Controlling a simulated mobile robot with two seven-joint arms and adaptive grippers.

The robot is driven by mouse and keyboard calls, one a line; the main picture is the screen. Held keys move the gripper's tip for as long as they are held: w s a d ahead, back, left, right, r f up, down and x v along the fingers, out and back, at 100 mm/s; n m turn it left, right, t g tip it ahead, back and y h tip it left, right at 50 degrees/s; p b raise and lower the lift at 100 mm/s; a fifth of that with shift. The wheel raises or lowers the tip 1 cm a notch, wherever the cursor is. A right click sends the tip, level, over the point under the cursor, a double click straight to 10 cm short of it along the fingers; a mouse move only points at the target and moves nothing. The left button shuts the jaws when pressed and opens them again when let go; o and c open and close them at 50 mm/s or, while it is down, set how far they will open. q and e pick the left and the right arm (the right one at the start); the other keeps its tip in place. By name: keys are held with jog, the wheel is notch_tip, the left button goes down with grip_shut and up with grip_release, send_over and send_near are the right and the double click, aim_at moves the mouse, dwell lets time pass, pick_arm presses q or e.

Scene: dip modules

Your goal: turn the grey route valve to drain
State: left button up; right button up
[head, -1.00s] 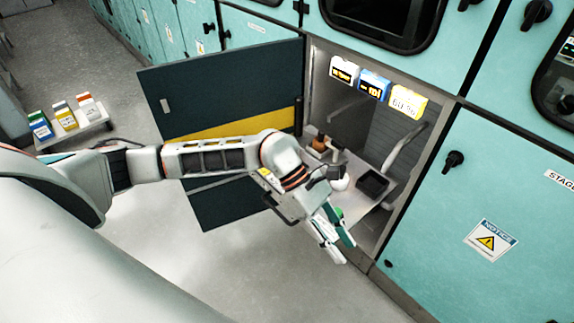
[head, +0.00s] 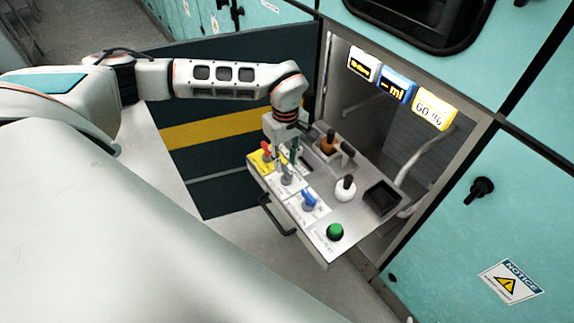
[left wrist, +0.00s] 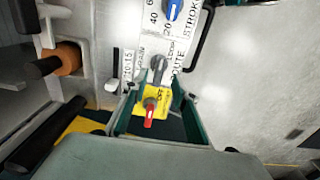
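The grey route valve (head: 287,175) is a small lever knob on the white top of the pulled-out drawer panel (head: 318,229), between a red knob on a yellow plate (head: 266,155) and a blue knob (head: 309,201). My left gripper (head: 286,160) points down over the panel beside the grey and red knobs. In the left wrist view the grey valve (left wrist: 158,67) shows just beyond the fingertips. The red knob (left wrist: 150,110) lies between the two teal fingers (left wrist: 155,92), which are apart and hold nothing visible. My right gripper is not in view.
A green button (head: 335,232), a white knobbed lever (head: 345,188), an orange-brown handle (head: 329,142) and a black tray (head: 382,198) sit near. Three displays (head: 396,88) hang in the cabinet. The open dark door (head: 210,130) stands left. The drawer has a black front handle (head: 276,217).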

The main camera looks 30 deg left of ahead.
aim_at(286, 169)
pick_arm(q)
notch_tip(286, 169, down, 2)
jog(key=shift+f, duration=0.2)
jog(key=shift+w+f, duration=0.1)
jog(key=shift+f, duration=0.35)
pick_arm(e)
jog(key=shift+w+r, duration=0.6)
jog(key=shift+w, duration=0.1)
pick_arm(q)
grip_shut()
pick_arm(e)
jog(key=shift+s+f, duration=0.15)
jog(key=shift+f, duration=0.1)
